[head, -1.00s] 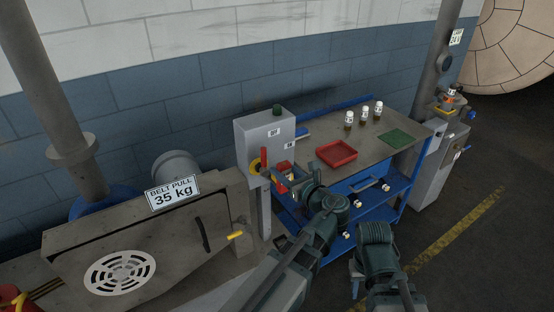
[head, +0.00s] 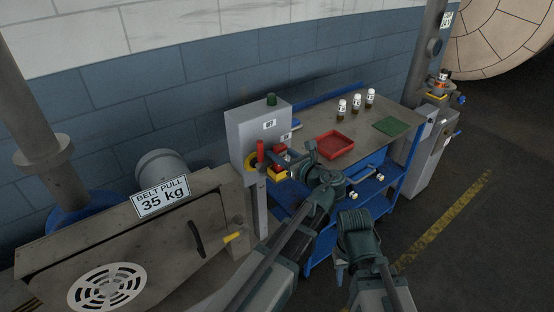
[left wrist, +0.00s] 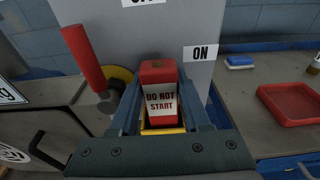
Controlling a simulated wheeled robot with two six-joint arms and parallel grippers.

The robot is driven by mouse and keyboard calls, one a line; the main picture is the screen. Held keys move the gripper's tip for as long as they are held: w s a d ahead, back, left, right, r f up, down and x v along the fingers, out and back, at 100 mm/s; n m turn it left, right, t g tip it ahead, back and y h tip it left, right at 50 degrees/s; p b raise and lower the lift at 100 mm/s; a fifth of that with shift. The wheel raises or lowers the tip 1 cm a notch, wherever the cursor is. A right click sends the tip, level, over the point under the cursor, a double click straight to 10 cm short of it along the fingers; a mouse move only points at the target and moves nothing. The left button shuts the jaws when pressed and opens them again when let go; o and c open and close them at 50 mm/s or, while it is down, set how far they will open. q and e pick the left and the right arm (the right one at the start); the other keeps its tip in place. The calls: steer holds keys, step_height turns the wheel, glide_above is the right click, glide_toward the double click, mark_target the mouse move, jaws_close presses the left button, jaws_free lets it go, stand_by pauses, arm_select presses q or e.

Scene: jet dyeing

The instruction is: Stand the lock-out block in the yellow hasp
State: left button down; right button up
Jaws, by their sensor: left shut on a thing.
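The lock-out block (left wrist: 158,75) is red with a white "DO NOT START" label. In the left wrist view it stands upright between the fingers of my left gripper (left wrist: 165,108), which is shut on it. The yellow hasp (left wrist: 163,131) shows around the block's lower end; I cannot tell whether the block rests in it. In the head view the block (head: 280,149) and hasp (head: 281,174) are small at the grey switch box, partly hidden by my left gripper (head: 287,165). My right gripper (head: 341,272) hangs low at the front, its jaws unclear.
The grey switch box (head: 257,127) has a red lever (head: 260,151) on a yellow disc, close left of my gripper. A blue trolley (head: 389,187) to the right carries a red tray (head: 333,145), a green mat (head: 391,126) and several bottles. A "BELT PULL 35 kg" machine stands left.

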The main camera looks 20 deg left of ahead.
arm_select(q)
steer(key=shift+a+f, duration=0.15)
steer(key=shift+f, duration=0.05)
arm_select(e)
steer(key=shift+w+a+f, duration=0.1)
steer(key=shift+a+f, duration=0.05)
steer(key=shift+f, duration=0.05)
arm_select(q)
steer(key=shift+f, duration=0.2)
steer(key=shift+c, duration=1.8)
jaws_free()
arm_select(e)
steer(key=shift+f, duration=0.1)
arm_select(q)
steer(key=shift+r, duration=0.1)
